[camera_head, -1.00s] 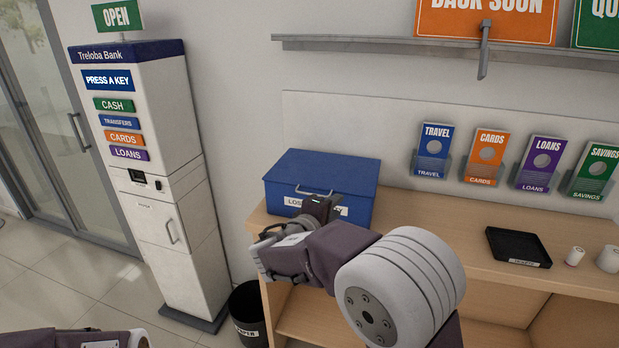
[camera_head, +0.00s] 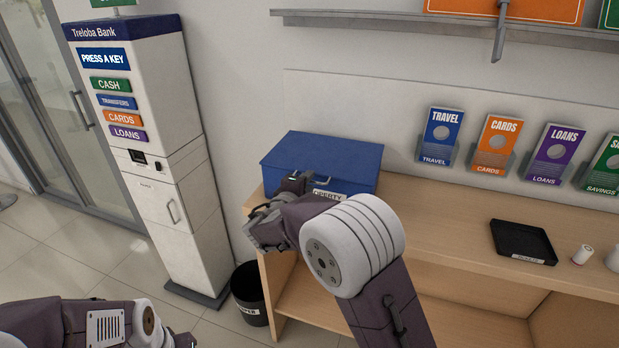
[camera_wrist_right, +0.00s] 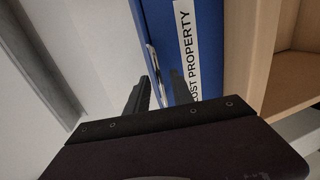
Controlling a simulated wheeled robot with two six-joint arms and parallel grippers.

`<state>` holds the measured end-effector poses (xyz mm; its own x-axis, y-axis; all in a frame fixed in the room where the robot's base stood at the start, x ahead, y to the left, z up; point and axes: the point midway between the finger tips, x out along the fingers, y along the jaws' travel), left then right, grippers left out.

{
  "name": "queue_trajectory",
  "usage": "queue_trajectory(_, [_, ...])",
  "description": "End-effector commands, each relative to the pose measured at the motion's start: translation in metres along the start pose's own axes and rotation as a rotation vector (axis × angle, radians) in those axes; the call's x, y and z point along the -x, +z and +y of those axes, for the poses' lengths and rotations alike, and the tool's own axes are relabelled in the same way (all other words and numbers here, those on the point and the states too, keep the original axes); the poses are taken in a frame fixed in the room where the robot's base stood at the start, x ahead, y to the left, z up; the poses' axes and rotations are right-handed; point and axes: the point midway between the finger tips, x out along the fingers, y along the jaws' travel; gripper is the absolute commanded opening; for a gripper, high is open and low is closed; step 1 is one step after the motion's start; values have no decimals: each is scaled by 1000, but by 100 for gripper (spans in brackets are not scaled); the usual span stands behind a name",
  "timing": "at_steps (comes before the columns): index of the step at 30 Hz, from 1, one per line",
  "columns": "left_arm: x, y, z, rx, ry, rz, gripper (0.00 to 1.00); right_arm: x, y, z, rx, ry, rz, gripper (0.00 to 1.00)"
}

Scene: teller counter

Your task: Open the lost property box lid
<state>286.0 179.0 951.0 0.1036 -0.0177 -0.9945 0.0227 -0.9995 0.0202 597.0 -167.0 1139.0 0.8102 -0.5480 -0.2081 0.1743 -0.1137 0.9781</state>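The blue lost property box (camera_head: 335,153) stands at the left end of the wooden counter with its lid down. It has a metal handle (camera_head: 318,181) on its front and a white label, partly hidden by my right arm. In the right wrist view the label (camera_wrist_right: 188,50) reads LOST PROPERTY, and the handle (camera_wrist_right: 153,68) shows beside it. My right gripper (camera_head: 262,222) is at the box's front. In the wrist view its fingers (camera_wrist_right: 160,88) are apart, with the handle beyond the gap; I cannot tell whether they touch it.
A black tray (camera_head: 523,242) and white rolls (camera_head: 582,254) lie on the counter at right. Leaflet holders (camera_head: 440,137) line the back panel. A bank kiosk (camera_head: 140,130) stands left of the box. A black bin (camera_head: 249,292) is on the floor below.

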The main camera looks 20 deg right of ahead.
Motion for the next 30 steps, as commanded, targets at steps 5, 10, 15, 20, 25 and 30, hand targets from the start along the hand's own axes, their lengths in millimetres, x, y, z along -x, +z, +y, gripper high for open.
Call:
queue_trajectory(5, [5, 0, 0, 0, 0, 0, 36, -16, 0, 0, 0, -1, 0, 28])
queue_trajectory(10, [5, 0, 0, 0, 0, 0, 36, -17, 0, 0, 0, 0, 0, 28])
queue_trajectory(15, [5, 0, 0, 0, 0, 0, 36, -17, 0, 0, 0, 0, 0, 1])
queue_trajectory(20, [5, 0, 0, 0, 0, 0, 36, -17, 0, 0, 0, 0, 0, 0])
queue_trajectory(25, [5, 0, 0, 0, 0, 0, 36, -17, 0, 0, 0, 0, 0, 0])
queue_trajectory(30, [5, 0, 0, 0, 0, 0, 36, -17, 0, -1, 0, -1, 0, 0])
